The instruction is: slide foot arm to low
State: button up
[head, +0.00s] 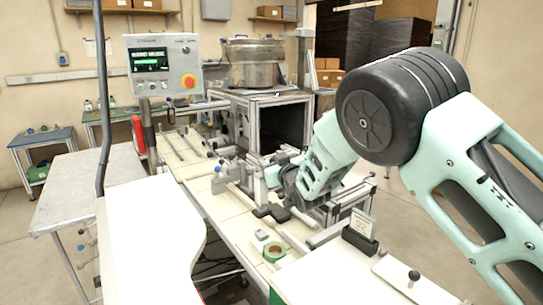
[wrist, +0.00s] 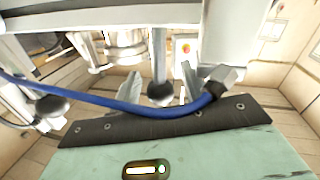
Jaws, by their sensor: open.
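In the wrist view a dark round knob (wrist: 161,95) on a pale upright rod shows between the two grey fingers of my gripper (wrist: 158,82). The fingers stand apart, one on each side of it, and I see no contact. I cannot tell for sure whether this knob belongs to the foot arm. A second dark knob (wrist: 51,106) is at the left. In the head view my gripper (head: 272,180) is low over the machine's rails, and my arm hides much of the mechanism there. No low mark is readable.
A blue hose (wrist: 120,104) crosses the wrist view. A green tape roll (head: 273,252), a numbered stand (head: 362,228) and a black-knobbed lever (head: 413,276) are near the front. A white table (head: 148,240) is at left.

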jog(key=shift+w+a, duration=0.1)
jog(key=shift+w, duration=0.1)
grip_shut()
notch_tip(320, 180, down, 4)
jog(key=b, duration=0.4)
jog(key=shift+s+f, duration=0.1)
jog(key=shift+c, duration=0.8)
grip_release()
jog(key=shift+f, duration=0.1)
jog(key=shift+o, duration=0.8)
